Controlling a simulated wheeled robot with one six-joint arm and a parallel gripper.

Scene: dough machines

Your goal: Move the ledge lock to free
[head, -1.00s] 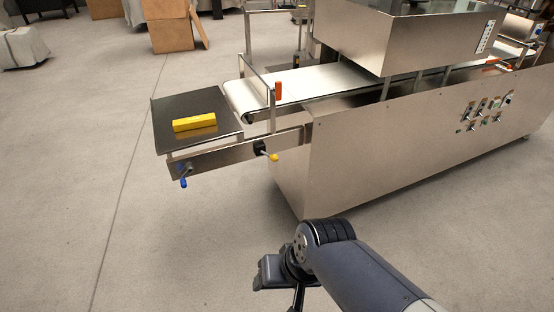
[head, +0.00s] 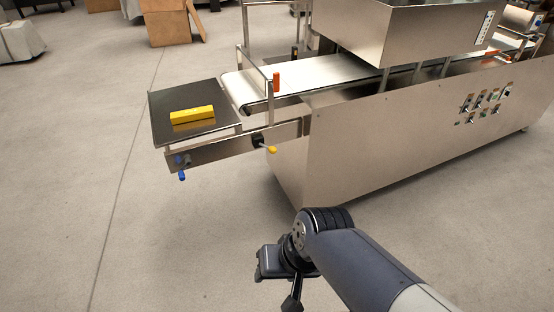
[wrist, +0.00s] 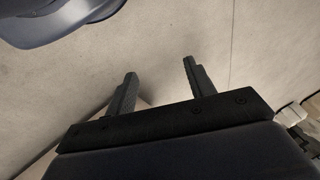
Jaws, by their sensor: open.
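The ledge (head: 225,120) is a dark flat plate at the left end of the machine. Under it, a steel side bar (head: 215,151) carries a blue-tipped handle (head: 182,175) at its left end, pointing down. A yellow-tipped handle (head: 271,150) on a black hub sits further right on the bar, pointing down and right. I cannot tell from labels which handle is the ledge lock. My gripper's two fingers (wrist: 160,72) are apart and empty in the wrist view, over bare floor. My arm is in front of the machine, well short of both handles.
A yellow block (head: 192,115) lies on the ledge. A white conveyor belt (head: 300,82) with an orange-marked guard frame (head: 276,82) runs right of it. The machine's steel side panel (head: 400,140) fills the right. The floor (head: 160,230) in front and left is clear.

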